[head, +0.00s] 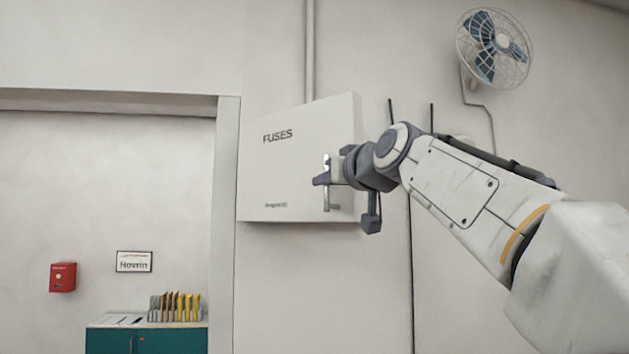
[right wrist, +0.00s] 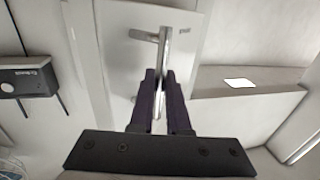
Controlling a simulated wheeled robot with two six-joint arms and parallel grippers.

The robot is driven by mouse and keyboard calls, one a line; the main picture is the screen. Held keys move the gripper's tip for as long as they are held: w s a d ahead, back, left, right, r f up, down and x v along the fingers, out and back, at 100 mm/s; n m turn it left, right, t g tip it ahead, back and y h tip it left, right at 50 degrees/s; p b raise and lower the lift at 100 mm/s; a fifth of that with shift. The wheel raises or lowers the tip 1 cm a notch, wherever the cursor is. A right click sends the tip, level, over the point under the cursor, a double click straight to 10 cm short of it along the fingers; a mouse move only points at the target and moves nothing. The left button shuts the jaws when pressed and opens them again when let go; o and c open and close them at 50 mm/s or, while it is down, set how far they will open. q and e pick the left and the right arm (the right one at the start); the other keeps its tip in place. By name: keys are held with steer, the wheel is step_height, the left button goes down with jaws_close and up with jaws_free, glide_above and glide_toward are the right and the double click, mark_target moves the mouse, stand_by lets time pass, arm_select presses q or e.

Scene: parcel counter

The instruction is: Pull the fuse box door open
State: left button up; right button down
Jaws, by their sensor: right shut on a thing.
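The white fuse box (head: 290,175) is on the wall, with "FUSES" printed on its door. Its door looks shut in the head view, though my arm hides part of its right side. A metal bar handle (head: 327,196) stands upright near the door's right edge. My right gripper (head: 321,180) is at the handle. In the right wrist view the two dark fingers (right wrist: 160,88) are shut on the metal handle (right wrist: 164,48), one on each side of it. My left gripper is not in view.
A doorway frame (head: 227,200) stands left of the box. A teal cabinet (head: 160,340) with several upright yellow and grey items is at lower left. A red wall box (head: 62,277) and a fan (head: 493,47) are farther away. The right wrist view shows a dark wall device (right wrist: 28,77).

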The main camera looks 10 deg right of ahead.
steer(key=shift+s+r, duration=0.1)
steer(key=c, duration=0.9)
jaws_free()
steer(key=b+v, duration=0.5)
steer(key=v, duration=0.5)
steer(key=shift+s, duration=0.25)
